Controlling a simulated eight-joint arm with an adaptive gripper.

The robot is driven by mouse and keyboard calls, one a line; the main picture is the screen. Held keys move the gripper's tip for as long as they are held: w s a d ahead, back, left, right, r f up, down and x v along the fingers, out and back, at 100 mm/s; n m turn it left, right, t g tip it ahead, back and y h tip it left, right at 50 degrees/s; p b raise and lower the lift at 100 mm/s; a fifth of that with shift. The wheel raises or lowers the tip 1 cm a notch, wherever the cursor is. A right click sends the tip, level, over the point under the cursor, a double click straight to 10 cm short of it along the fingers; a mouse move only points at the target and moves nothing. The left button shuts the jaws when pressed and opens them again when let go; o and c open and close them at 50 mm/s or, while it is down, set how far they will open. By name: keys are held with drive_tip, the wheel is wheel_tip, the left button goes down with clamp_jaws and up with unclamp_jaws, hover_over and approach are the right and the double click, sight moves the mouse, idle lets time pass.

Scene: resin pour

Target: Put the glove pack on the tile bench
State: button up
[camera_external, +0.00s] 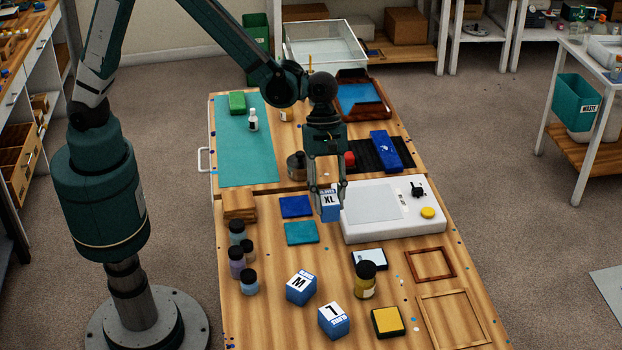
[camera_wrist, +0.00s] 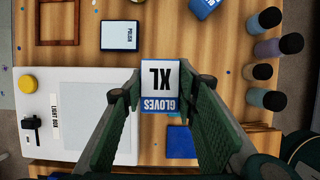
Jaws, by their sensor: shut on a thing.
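My gripper (camera_external: 328,195) points down over the wooden bench and is shut on a blue and white glove pack (camera_external: 328,208) marked XL. In the wrist view the glove pack (camera_wrist: 160,85) sits between my two fingers (camera_wrist: 161,98), its white top facing the camera with the lettering upside down. It is beside the light box's left edge; whether it touches the bench is unclear. Two similar packs, one marked M (camera_external: 301,288) and another (camera_external: 334,320), stand nearer the front. A dark blue tile (camera_external: 296,206) and a teal tile (camera_external: 302,232) lie on the bench (camera_external: 262,322).
The white light box (camera_external: 390,229) lies close to the right of the held pack. Several dark-capped bottles (camera_external: 238,232) stand on the left, with wooden blocks (camera_external: 239,204) behind them. A yellow jar (camera_external: 365,281) and wooden frames (camera_external: 431,264) are at the right front.

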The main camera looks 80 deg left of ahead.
drive_tip(key=s+d, duration=0.2)
drive_tip(key=d, duration=0.5)
drive_tip(key=shift+s, duration=0.15)
drive_tip(key=shift+f+b, duration=0.3)
drive_tip(key=shift+f, duration=2.75)
drive_tip(key=shift+f, duration=1.85)
drive_tip(key=shift+f+b, duration=0.2)
drive_tip(key=shift+b, duration=0.1)
drive_tip(key=o, duration=0.8)
